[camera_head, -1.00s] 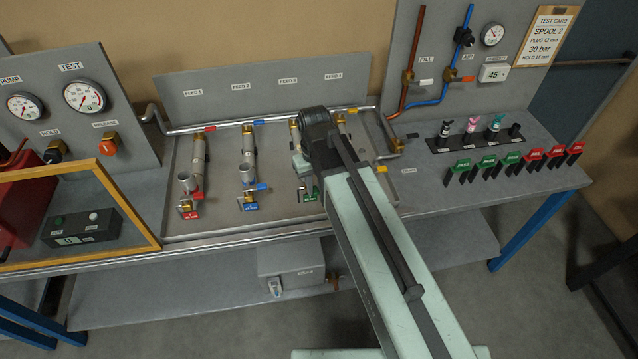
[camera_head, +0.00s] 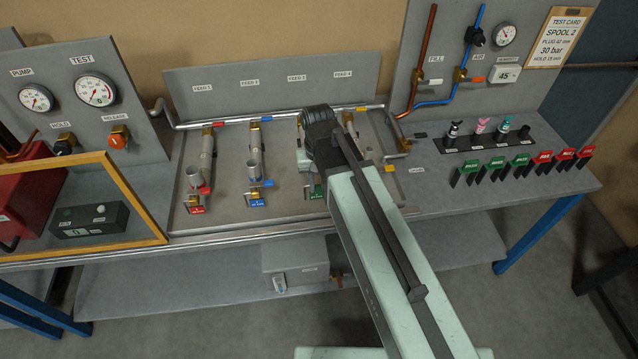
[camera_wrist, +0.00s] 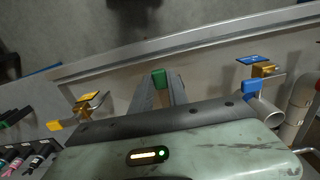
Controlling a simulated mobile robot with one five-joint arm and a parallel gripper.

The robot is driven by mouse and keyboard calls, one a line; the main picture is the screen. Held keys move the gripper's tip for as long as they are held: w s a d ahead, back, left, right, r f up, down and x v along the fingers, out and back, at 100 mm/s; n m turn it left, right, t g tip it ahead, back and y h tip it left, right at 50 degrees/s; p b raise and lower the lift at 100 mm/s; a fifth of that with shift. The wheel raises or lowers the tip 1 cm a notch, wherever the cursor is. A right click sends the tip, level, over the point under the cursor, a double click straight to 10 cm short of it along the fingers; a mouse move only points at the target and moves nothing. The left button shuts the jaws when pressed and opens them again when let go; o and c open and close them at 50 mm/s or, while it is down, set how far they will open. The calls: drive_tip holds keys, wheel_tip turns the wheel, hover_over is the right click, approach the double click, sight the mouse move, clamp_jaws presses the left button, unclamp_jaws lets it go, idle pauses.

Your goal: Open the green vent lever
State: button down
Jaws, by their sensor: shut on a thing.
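The green vent lever (camera_wrist: 158,77) shows in the wrist view as a green grip between the tips of my two grey fingers. My gripper (camera_wrist: 160,88) is shut on it. The lever's lower part and its valve are hidden by the fingers and my gripper body. In the head view my arm covers the lever, and only a green tag (camera_head: 314,191) shows beside my wrist at the third feed pipe.
In the wrist view a blue lever (camera_wrist: 252,86) stands to the right and a yellow lever (camera_wrist: 60,124) to the left, both close to my gripper. Green and red labelled blocks (camera_head: 520,160) stand on the bench at right. The lower shelf holds a grey box (camera_head: 292,262).

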sight(318, 188)
drive_tip(key=c, duration=1.3)
unclamp_jaws()
wheel_tip(318, 188, up, 8)
drive_tip(key=p, duration=0.8)
drive_tip(key=shift+f, duration=0.2)
drive_tip(key=d+f+m+b, duration=0.1)
drive_tip(key=d+f+b, duration=0.4)
drive_tip(key=d+f+m+b, duration=0.1)
drive_tip(key=d+f+b, duration=0.4)
drive_tip(key=d, duration=0.1)
drive_tip(key=s+d+f+b, duration=0.1)
drive_tip(key=d+f+b, duration=0.4)
drive_tip(key=d, duration=0.1)
drive_tip(key=shift+f+m+b, duration=0.2)
drive_tip(key=shift+m+b, duration=0.2)
drive_tip(key=shift+s+d+f+n, duration=0.15)
drive_tip(key=shift+s+d+n, duration=0.25)
drive_tip(key=shift+s+d, duration=0.95)
